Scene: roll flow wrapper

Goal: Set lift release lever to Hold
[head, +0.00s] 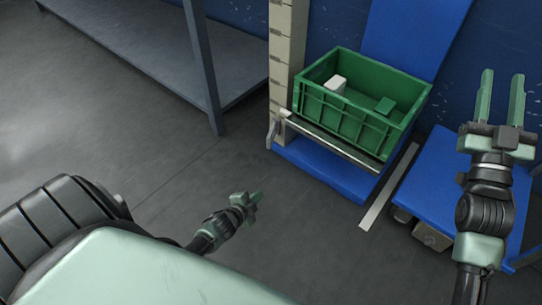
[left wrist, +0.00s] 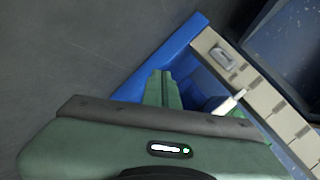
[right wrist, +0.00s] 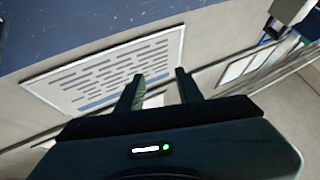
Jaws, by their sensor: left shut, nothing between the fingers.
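A pale grey lever (head: 272,133) hangs at the left side of the beige lift post (head: 283,60), low down near the front bar. In the left wrist view a white-tipped rod (left wrist: 230,102) sticks out beside the post; it may be this lever. Its setting marks cannot be read. My left gripper (head: 254,197) is shut and empty, in front of the lift and below the lever, apart from it. Its closed fingers (left wrist: 162,78) point toward the blue lift base. My right gripper (head: 502,85) is raised at the right, open and empty.
A green crate (head: 340,122) with a white block and a green block sits on the lift. A blue platform cart (head: 450,175) stands to the right. A grey table (head: 150,45) is at the back left. The floor left of the lift is clear.

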